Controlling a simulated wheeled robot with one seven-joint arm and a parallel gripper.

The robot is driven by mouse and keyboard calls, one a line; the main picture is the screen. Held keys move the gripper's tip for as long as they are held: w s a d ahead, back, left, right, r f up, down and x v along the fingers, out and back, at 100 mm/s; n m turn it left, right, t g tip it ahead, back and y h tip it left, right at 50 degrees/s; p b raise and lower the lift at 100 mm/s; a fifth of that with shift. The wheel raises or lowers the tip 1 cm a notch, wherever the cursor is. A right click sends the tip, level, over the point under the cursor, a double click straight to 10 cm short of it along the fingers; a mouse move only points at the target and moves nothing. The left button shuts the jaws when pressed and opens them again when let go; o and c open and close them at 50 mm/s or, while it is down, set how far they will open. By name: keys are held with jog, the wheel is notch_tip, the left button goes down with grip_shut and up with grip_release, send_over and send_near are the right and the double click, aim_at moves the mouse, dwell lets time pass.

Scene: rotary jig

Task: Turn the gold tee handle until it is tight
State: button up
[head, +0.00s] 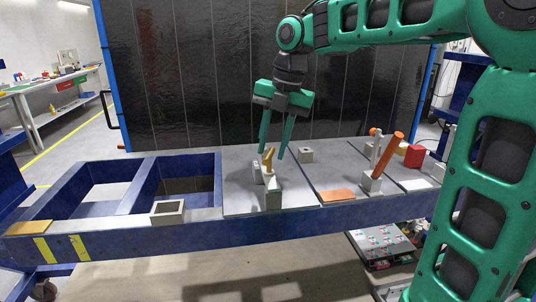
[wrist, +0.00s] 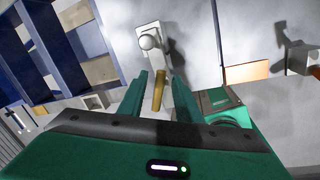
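The gold tee handle (head: 268,158) stands on a small grey jig (head: 272,194) near the front of the grey bench plate. In the wrist view the gold handle (wrist: 159,92) lies between my two green fingers, and the jig with its round knob (wrist: 150,41) is just beyond. My gripper (head: 272,154) points down with its fingers apart, the tips close to the handle's height. In the wrist view my gripper (wrist: 165,76) shows gaps beside the handle. Whether a finger touches it, I cannot tell. The handle's lower end is partly hidden.
An orange rod on a grey stand (head: 390,155) rises to the right, with an orange plate (head: 337,196) before it. A hollow grey box (head: 167,211) sits on the blue frame (head: 100,234) at left. A dark panel (head: 200,80) stands behind.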

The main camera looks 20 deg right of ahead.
jog(key=shift+w+a+f, duration=0.1)
jog(key=shift+a+f, duration=0.1)
jog(key=shift+f, duration=1)
jog(key=shift+c, duration=0.7)
grip_shut()
